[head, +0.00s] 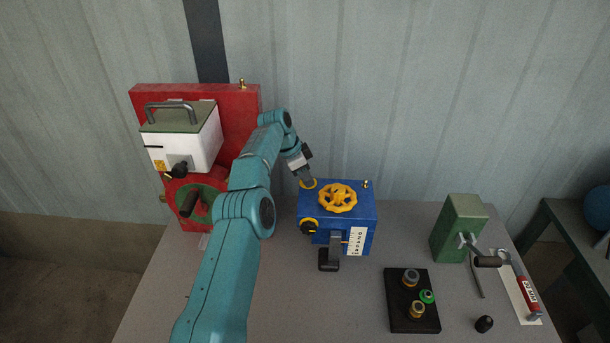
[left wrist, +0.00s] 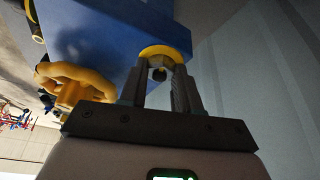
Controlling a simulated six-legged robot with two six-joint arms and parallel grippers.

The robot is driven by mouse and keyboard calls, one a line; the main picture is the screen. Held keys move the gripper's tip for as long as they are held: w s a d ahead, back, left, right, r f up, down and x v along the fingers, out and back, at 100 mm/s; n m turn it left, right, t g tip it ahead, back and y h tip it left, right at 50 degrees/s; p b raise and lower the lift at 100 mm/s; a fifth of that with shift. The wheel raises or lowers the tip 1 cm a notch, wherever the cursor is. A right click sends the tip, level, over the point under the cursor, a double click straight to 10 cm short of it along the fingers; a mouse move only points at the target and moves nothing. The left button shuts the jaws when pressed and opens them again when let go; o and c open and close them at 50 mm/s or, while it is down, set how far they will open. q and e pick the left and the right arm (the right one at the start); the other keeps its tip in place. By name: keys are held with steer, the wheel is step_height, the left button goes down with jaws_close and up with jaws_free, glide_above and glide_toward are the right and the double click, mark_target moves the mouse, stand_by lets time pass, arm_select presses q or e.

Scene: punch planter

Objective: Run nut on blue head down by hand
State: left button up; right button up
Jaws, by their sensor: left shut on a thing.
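The blue head (head: 362,220) is a blue box on the table, with a yellow handwheel (head: 338,197) on top. The nut (head: 308,183) is a yellow ring-like piece at the head's back left corner. My left gripper (head: 307,178) reaches it from above and is shut on it. In the left wrist view the nut (left wrist: 163,58) sits between the two fingertips, with a dark stud end at its middle, against the blue head (left wrist: 120,35). The fingers partly hide the nut. I cannot tell how far down it sits. My right gripper is not in view.
A red machine (head: 245,105) with a white box stands to the left, close to my arm. A black tray (head: 398,318) with several small fittings lies front right. A green block (head: 460,228) and a red-handled wrench (head: 527,290) are further right.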

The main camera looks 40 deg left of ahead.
arm_select(q)
steer(key=o, duration=1.1)
steer(key=shift+w, duration=0.1)
steer(key=shift+c, duration=0.2)
steer(key=shift+n, duration=0.3)
